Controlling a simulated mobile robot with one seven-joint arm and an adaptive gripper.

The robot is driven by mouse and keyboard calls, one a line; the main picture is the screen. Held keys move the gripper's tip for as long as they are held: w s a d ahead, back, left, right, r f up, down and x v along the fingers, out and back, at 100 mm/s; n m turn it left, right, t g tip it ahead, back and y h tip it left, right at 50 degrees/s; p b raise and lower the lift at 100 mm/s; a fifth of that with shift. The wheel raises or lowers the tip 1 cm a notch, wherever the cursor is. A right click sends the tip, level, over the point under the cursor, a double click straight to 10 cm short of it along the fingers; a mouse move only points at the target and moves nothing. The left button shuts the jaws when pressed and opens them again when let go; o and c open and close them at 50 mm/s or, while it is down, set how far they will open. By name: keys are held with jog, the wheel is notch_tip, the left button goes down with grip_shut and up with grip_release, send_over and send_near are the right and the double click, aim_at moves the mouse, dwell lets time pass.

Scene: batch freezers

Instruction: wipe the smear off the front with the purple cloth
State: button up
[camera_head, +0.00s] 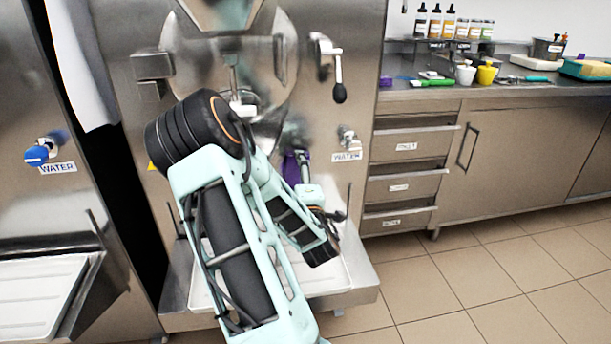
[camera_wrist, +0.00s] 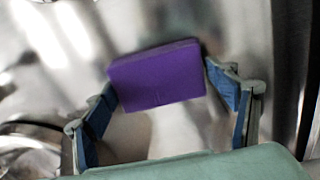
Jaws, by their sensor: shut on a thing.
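The purple cloth (camera_wrist: 158,78) is a flat block-like pad between my gripper's blue-lined fingertips in the wrist view. My gripper (camera_wrist: 157,88) is shut on it and holds it close to the steel front (camera_wrist: 240,25); I cannot tell whether it touches. In the head view the cloth (camera_head: 290,168) shows as a purple patch beyond my arm, and my gripper (camera_head: 297,165) is partly hidden at the machine front (camera_head: 352,100). No smear can be made out clearly; my arm and the cloth cover part of the front.
A black-knobbed lever (camera_head: 339,92) and a water tap (camera_head: 347,138) stick out near my gripper. A white tray (camera_head: 325,280) lies below. A second machine with a blue tap (camera_head: 38,155) stands left. The counter (camera_head: 480,92) at right holds cups and bottles. The floor at right is clear.

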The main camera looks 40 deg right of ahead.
aim_at(279, 169)
jog(key=shift+w+a+b, duration=0.15)
jog(key=shift+w+a, duration=0.5)
jog(key=shift+a, duration=0.35)
jog(key=shift+w+a+b, duration=0.15)
jog(key=shift+w+a, duration=0.45)
jog(key=shift+a, duration=0.35)
jog(key=v, duration=0.6)
jog(key=shift+b, duration=0.45)
jog(key=shift+s, duration=0.1)
jog(key=p, duration=0.1)
jog(key=s+a+p, duration=0.1)
jog(key=p, duration=0.1)
jog(key=shift+s+r, duration=0.1)
jog(key=shift+r, duration=0.15)
jog(key=shift+p, duration=0.4)
jog(key=p, duration=0.3)
jog(key=shift+s+a, duration=0.2)
jog(key=shift+s, duration=0.2)
